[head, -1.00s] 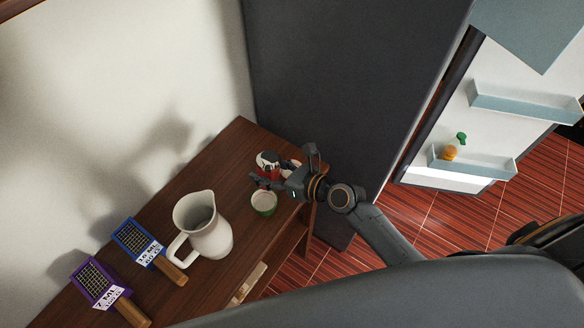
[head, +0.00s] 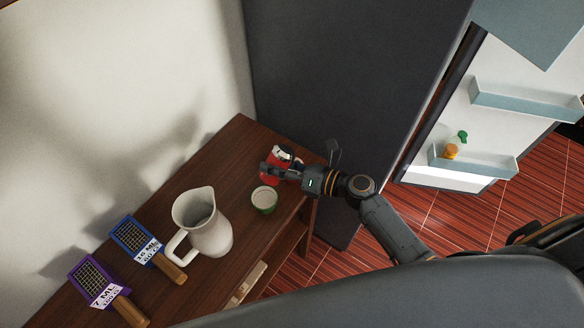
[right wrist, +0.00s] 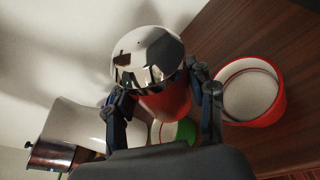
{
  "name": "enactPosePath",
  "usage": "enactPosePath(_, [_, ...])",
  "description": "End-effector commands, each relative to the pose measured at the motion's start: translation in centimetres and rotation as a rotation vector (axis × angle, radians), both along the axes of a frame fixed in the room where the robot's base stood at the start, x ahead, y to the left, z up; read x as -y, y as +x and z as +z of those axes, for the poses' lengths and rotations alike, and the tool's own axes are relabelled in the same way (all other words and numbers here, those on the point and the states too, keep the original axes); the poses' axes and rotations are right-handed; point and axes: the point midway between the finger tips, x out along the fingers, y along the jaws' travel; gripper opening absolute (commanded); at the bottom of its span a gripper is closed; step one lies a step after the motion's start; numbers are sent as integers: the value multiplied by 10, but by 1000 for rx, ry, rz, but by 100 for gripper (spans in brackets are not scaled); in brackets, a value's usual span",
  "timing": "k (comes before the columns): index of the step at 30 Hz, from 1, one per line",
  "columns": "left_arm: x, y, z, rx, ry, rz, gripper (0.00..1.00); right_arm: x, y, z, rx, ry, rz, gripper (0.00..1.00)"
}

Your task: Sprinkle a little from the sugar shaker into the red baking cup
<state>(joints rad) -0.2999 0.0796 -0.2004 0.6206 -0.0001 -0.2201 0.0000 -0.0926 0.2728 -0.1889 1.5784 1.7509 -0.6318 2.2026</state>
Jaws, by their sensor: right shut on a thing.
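My right gripper (head: 272,170) is shut on the sugar shaker (head: 268,175), which has a red body and a shiny chrome top. The shaker is off the counter and leans, with its top towards the back right. In the right wrist view its chrome dome (right wrist: 147,58) shows between the fingers (right wrist: 160,100). The red baking cup (right wrist: 281,106), pale inside, stands on the counter just right of the gripper in that view. In the head view the gripper and shaker mostly hide it. I cannot see any grains falling. My left gripper is not in view.
A green cup (head: 264,201) stands just in front of the right gripper. A white pitcher (head: 212,240) stands further left, with blue (head: 135,237) and purple (head: 92,280) graters beyond it. A dark cabinet side (head: 345,80) rises behind the counter (head: 240,150).

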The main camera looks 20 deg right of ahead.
Motion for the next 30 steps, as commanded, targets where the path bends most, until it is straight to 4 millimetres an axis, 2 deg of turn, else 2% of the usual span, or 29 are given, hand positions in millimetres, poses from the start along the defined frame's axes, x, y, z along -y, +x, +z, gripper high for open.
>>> enactPosePath(11, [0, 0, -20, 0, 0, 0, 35, -2, -1, 10, -66, 177, 2, 14])
enactPosePath(30, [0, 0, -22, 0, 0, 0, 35, -3, -1, 14, -83, 221, 1, 14])
